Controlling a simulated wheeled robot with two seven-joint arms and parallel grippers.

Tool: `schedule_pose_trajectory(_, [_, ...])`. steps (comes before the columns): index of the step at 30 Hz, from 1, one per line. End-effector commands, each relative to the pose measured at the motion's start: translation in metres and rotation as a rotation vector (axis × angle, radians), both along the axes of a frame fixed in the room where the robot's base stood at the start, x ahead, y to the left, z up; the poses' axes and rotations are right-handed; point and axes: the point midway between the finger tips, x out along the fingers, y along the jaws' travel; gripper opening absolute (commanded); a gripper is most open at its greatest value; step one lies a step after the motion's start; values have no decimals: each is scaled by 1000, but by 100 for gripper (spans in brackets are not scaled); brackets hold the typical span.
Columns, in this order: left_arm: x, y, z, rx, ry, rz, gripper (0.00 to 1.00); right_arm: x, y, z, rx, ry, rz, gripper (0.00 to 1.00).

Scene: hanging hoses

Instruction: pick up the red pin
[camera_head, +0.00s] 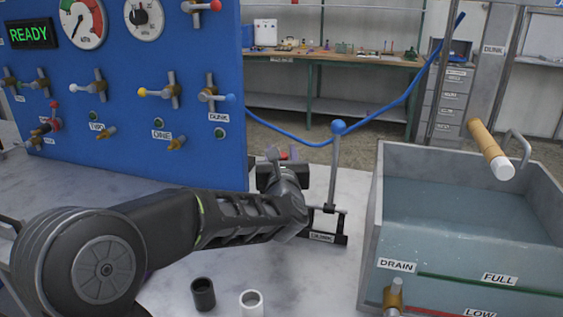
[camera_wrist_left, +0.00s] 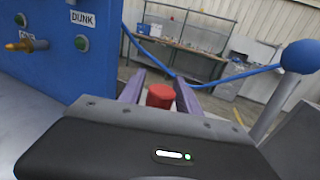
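The red pin (camera_wrist_left: 160,96) shows in the left wrist view as a short red cylinder between the two purple fingers of my left gripper (camera_wrist_left: 158,92). A finger stands on each side of it, and a narrow gap shows at its left; I cannot tell whether the right finger touches it. In the head view, a small patch of red (camera_head: 283,155) shows at the left gripper (camera_head: 285,157), beyond my wrist and mostly hidden by it. The pin's lower part is hidden. My right gripper is not in view.
A blue-balled lever (camera_head: 337,128) on a black stand is just right of my left gripper. The blue panel (camera_head: 150,120) is at left, a water tank (camera_head: 460,215) at right. A black cup (camera_head: 203,294) and white cup (camera_head: 251,302) stand in front. A blue hose (camera_head: 400,98) hangs behind.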

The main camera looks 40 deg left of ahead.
Motion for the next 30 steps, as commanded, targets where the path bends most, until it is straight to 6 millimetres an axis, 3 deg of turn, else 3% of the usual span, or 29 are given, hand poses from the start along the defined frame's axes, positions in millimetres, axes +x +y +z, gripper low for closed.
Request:
schedule_pose_trajectory(14, [0, 0, 0, 0, 0, 0, 0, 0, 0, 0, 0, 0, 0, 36])
schedule_pose_trajectory(26, [0, 0, 1, 1, -1, 0, 0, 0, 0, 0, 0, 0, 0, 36])
schedule_pose_trajectory(30, [0, 0, 10, 2, -2, 1, 0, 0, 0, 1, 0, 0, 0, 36])
